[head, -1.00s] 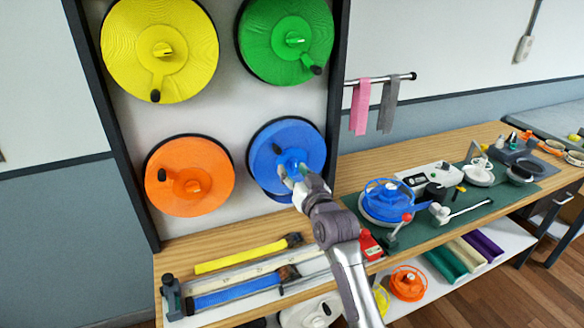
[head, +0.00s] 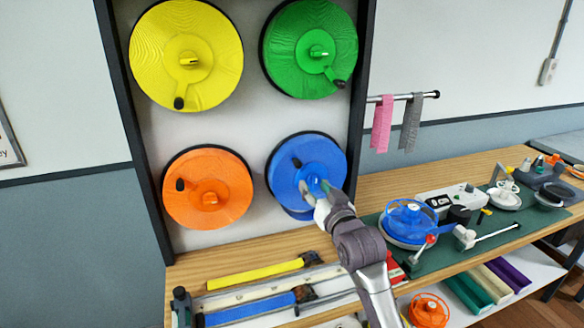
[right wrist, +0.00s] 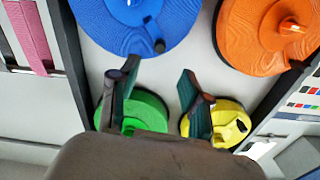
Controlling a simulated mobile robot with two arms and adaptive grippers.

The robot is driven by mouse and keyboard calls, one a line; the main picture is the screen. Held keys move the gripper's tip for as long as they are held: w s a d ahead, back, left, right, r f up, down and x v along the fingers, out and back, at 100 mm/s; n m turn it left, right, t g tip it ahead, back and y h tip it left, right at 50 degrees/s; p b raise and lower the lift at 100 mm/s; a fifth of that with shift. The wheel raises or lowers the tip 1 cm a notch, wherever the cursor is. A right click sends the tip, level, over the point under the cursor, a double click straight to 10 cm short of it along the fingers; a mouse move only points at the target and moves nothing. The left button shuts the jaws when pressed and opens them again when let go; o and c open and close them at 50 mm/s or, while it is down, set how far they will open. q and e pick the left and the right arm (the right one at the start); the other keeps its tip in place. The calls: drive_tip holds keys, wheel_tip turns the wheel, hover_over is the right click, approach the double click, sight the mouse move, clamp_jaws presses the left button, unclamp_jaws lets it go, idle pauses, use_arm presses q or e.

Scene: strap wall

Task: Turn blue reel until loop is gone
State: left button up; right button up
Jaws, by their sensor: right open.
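The blue reel (head: 283,180) is mounted at the lower right of the wall panel, its dark crank knob (head: 297,162) at the upper left of its hub. A small blue strap loop (head: 298,214) shows below the reel's lower edge. My right gripper (head: 316,190) is in front of the reel's lower right part and hides some of it. In the right wrist view the blue reel (right wrist: 120,30) is at the top, with its knob (right wrist: 160,47) just beyond the open, empty fingers (right wrist: 158,82). My left gripper is out of view.
Orange (head: 225,180), yellow (head: 215,55) and green (head: 300,45) reels share the panel (head: 240,128). A bench (head: 225,260) below carries yellow (head: 250,273) and blue (head: 245,308) straps. Tools and a blue spool (head: 408,222) stand at right. Pink and grey strips hang from a rail (head: 415,96).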

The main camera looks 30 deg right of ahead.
sight(299, 167)
drive_tip(key=p+x, duration=0.2)
drive_tip(key=x, duration=0.8)
drive_tip(key=shift+w+d, duration=0.1)
drive_tip(key=shift+w, duration=0.5)
clamp_jaws()
